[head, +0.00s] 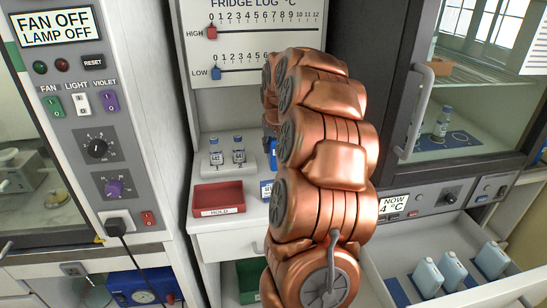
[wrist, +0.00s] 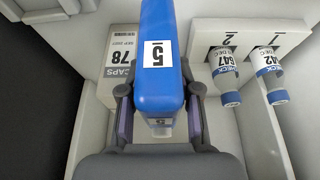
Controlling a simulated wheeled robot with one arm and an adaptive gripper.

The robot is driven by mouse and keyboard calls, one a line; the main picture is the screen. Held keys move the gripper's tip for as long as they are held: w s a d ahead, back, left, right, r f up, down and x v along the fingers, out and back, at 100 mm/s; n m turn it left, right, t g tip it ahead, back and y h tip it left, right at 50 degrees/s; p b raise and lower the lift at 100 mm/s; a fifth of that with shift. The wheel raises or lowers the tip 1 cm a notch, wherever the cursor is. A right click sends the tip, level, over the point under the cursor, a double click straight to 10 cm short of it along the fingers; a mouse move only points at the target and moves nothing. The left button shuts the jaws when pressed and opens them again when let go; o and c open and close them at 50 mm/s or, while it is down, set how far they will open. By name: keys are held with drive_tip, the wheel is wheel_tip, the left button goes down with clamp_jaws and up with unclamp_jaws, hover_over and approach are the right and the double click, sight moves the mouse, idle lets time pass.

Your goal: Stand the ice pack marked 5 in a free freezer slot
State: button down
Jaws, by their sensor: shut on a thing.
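The blue ice pack marked 5 (wrist: 157,85) is between the fingers of my gripper (wrist: 160,130) in the wrist view, with its number label facing the camera. The fingers are shut on its sides. In the head view my own arm hides the gripper and most or all of the pack. The open freezer drawer (head: 377,262) is at the lower right of the head view. Several pale blue packs (head: 428,277) stand in it in a row. A dark blue strip (head: 396,291) shows bare at the left of that row.
Two blue-capped bottles (wrist: 228,75) sit in a white rack marked 1 and 2. A CAPS box (wrist: 119,65) is left of the pack. A red tray (head: 218,198) lies on the counter. The closed fridge door handle (head: 416,110) juts out right of my arm.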

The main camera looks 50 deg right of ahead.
sight(276, 140)
drive_tip(key=shift+f+p, duration=0.35)
drive_tip(key=shift+f, duration=2.1)
drive_tip(key=shift+f, duration=0.15)
drive_tip(key=c, duration=0.8)
unclamp_jaws()
drive_tip(key=shift+r, duration=0.25)
drive_tip(key=b+v, duration=0.2)
drive_tip(key=v, duration=0.9)
drive_tip(key=shift+s+a+r, duration=0.1)
drive_tip(key=shift+a+r, duration=0.1)
drive_tip(key=shift+r, duration=0.15)
